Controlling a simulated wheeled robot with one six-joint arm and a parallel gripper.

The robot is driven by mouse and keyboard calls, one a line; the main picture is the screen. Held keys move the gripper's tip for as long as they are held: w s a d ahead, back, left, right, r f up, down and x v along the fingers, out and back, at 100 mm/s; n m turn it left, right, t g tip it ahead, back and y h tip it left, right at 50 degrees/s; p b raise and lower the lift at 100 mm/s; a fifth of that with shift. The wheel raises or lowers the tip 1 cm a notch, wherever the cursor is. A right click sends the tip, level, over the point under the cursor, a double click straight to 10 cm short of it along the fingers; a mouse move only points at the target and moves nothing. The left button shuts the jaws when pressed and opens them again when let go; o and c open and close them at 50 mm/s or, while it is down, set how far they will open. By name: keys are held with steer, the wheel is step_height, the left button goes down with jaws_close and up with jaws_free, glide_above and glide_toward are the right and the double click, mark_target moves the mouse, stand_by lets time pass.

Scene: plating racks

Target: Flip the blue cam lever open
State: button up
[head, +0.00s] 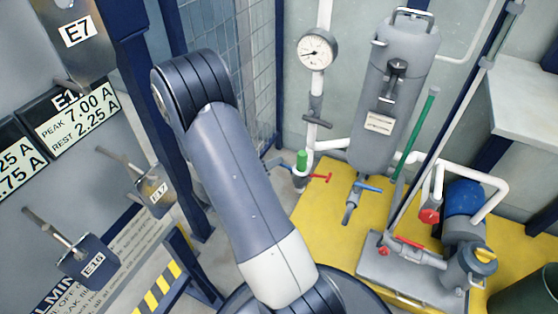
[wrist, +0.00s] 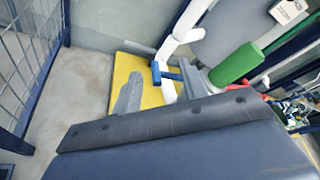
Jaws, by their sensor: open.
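The blue cam lever (head: 367,187) sticks out to the right from a grey fitting (head: 351,206) under the grey tank, above the yellow floor plate. In the wrist view a blue lever (wrist: 157,73) shows beyond the fingers, beside a white pipe. My gripper (wrist: 160,80) is open, with one grey finger on each side of the blue lever in the picture. Nothing is held. I cannot tell how far the fingertips are from the lever. In the head view my gripper is not visible; only my arm shows.
The grey tank (head: 393,90) stands behind the lever. A gauge (head: 317,52), a red-handled valve with a green cap (head: 302,160) and a green rod (head: 416,130) are close by. A pump skid (head: 400,270) stands right. A mesh fence (wrist: 25,70) is left in the wrist view.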

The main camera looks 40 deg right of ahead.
steer(key=b+x, duration=0.1)
steer(key=x, duration=0.3)
steer(key=shift+w+d+f, duration=0.1)
steer(key=shift+d, duration=0.25)
steer(key=shift+c, duration=0.5)
jaws_close()
steer(key=shift+s+d+r+m+t+y+b, duration=0.1)
steer(key=shift+s+r+m+t+y+b, duration=0.25)
steer(key=shift+m, duration=0.4)
steer(key=shift+r+m+t+y+b, duration=0.15)
steer(key=shift+r+m+t+y, duration=0.25)
steer(key=shift+m, duration=0.35)
steer(key=shift+o, duration=0.5)
jaws_free()
steer(key=shift+r, duration=0.1)
